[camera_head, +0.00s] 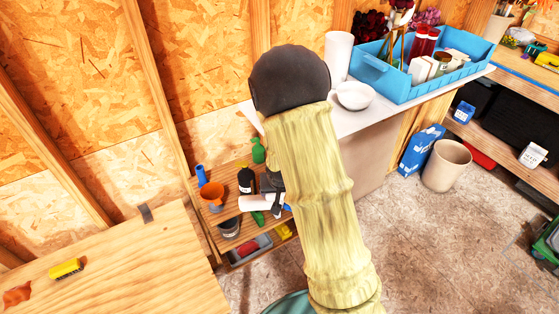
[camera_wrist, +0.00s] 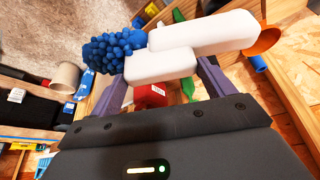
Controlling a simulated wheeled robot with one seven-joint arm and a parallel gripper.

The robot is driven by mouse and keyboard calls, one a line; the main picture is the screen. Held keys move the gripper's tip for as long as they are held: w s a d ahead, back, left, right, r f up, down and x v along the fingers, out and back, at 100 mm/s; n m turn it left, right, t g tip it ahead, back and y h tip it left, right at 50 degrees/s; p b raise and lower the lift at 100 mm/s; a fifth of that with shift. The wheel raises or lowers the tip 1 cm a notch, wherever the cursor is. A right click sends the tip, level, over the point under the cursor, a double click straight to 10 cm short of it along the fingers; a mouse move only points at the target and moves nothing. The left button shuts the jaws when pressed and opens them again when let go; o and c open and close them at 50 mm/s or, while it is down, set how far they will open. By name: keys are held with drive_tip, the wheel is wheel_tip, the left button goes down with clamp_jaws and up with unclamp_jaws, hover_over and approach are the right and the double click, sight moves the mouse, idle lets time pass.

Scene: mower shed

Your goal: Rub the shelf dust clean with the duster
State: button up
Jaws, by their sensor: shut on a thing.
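The duster has a white handle (camera_wrist: 205,38) and a bobbly blue head (camera_wrist: 113,50). My gripper (camera_wrist: 160,72) is shut on its white part, with the blue head to the left in the wrist view. In the head view the white handle (camera_head: 257,202) shows beside my arm, above the low wooden shelf (camera_head: 222,222); the blue head is hidden there. No other dust is clear.
The low shelf holds an orange cup (camera_head: 212,195), a blue bottle (camera_head: 202,175), a black bottle (camera_head: 246,179) and a green bottle (camera_head: 258,152). A yellow block (camera_head: 66,269) lies on the wooden top. A blue tray (camera_head: 440,75) and white bowl (camera_head: 354,95) stand right of my arm.

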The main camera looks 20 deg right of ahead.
wheel_tip(320, 180, down, 23)
drive_tip(key=s+n+y+b, duration=0.1)
drive_tip(key=s+n+b, duration=0.1)
drive_tip(key=b, duration=0.7)
drive_tip(key=shift+s+a, duration=0.15)
drive_tip(key=shift+a, duration=0.2)
drive_tip(key=shift+a+r, duration=0.1)
